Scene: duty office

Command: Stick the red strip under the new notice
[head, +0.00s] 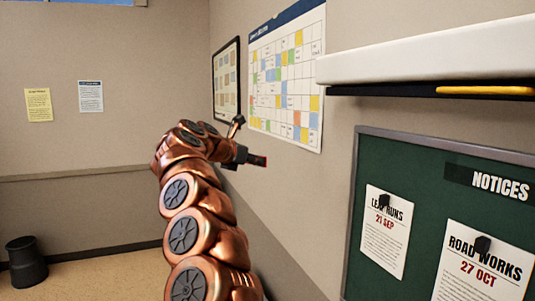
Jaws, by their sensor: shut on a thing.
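My gripper (242,155) is at the end of my copper arm, in the middle of the head view. It is shut on a small red strip (257,160) with a dark end, held in the air left of the green notice board (400,165). The board is headed NOTICES. It bears a white notice dated 21 SEP (383,245) and, to its right, a white ROAD WORKS notice dated 27 OCT (475,275). A black clip or magnet sits at the top of each. The lower edge of the ROAD WORKS notice is cut off by the frame.
A white shelf-like ledge (440,55) with a yellow item (484,90) under its front juts out above the board. A wall calendar (287,80) and a framed chart (227,85) hang behind my gripper. A dark bin (27,262) stands at the far left.

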